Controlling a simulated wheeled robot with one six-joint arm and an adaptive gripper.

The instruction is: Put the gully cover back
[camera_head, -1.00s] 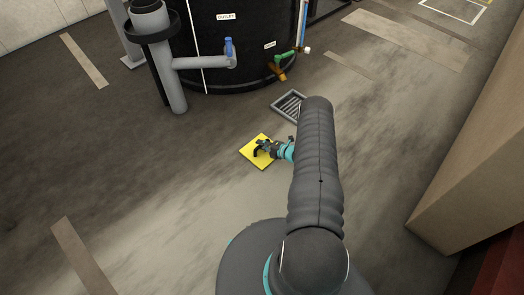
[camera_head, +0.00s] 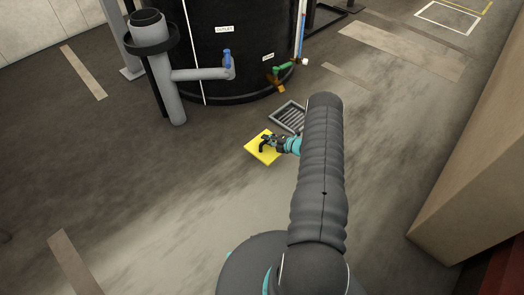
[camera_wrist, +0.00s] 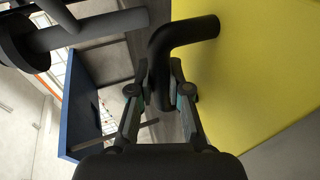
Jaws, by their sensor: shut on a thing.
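The gully cover (camera_head: 264,153) is a yellow square plate with a black bent handle. It is in the head view at the middle, just in front and to the left of the grey gully grating (camera_head: 288,115). In the wrist view the yellow plate (camera_wrist: 270,75) fills the right side, and its black handle (camera_wrist: 176,38) runs between my fingers. My gripper (camera_head: 272,143) is shut on the handle; its fingers also show in the wrist view (camera_wrist: 162,85). I cannot tell whether the plate touches the floor. My arm hides the right part of the grating.
A large black tank (camera_head: 240,45) stands behind the grating, with a blue-handled outlet valve (camera_head: 227,62) and a green drain tap (camera_head: 282,69). A grey standpipe (camera_head: 165,80) is at its left. A beige block (camera_head: 470,170) is at the right. The floor at left is clear.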

